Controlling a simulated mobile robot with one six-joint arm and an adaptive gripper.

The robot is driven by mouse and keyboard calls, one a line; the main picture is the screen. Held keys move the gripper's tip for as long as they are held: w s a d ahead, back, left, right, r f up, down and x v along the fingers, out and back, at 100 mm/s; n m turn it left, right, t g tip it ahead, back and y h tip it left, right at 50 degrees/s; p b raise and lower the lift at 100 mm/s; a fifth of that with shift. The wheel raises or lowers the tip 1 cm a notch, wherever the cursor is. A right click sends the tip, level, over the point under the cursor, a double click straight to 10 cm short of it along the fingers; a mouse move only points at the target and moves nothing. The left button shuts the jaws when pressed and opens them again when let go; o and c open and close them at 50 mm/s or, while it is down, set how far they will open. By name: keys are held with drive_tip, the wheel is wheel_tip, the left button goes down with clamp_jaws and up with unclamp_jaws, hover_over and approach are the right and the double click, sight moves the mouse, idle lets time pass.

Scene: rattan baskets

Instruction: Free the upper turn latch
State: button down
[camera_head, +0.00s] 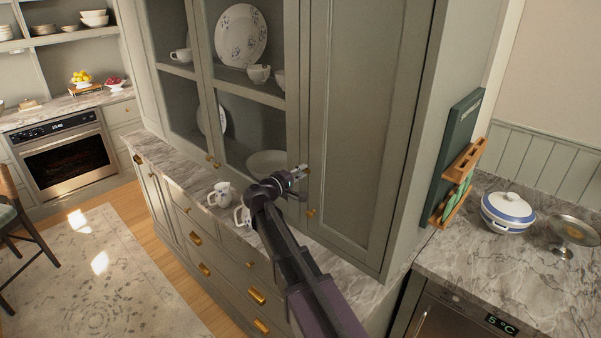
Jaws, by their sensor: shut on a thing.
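A tall grey-green cabinet stands in the middle, with glass doors on its left and a solid panelled door (362,120) on its right. My gripper (302,171) is at the left edge of the solid door, reaching up from below. It is shut on the upper turn latch, which its fingers mostly hide; how far the latch is turned cannot be told. A small brass fitting (311,212) shows lower on the same door edge, below my gripper and apart from it. The solid door looks closed.
White cups (221,194) stand on the marble ledge left of my arm. Dishes sit behind the glass doors. Brass-handled drawers (257,296) are below. A lidded blue-and-white pot (507,211) and a wooden rack (460,180) are at the right.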

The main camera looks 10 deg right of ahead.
drive_tip(key=shift+r+n, duration=0.1)
drive_tip(key=shift+n, duration=0.3)
drive_tip(key=n, duration=1.1)
drive_tip(key=w+r+n+p, duration=0.1)
drive_tip(key=n, duration=0.5)
drive_tip(key=shift+a, duration=0.3)
drive_tip(key=shift+s, duration=0.1)
drive_tip(key=c, duration=0.6)
unclamp_jaws()
drive_tip(key=shift+a, duration=0.15)
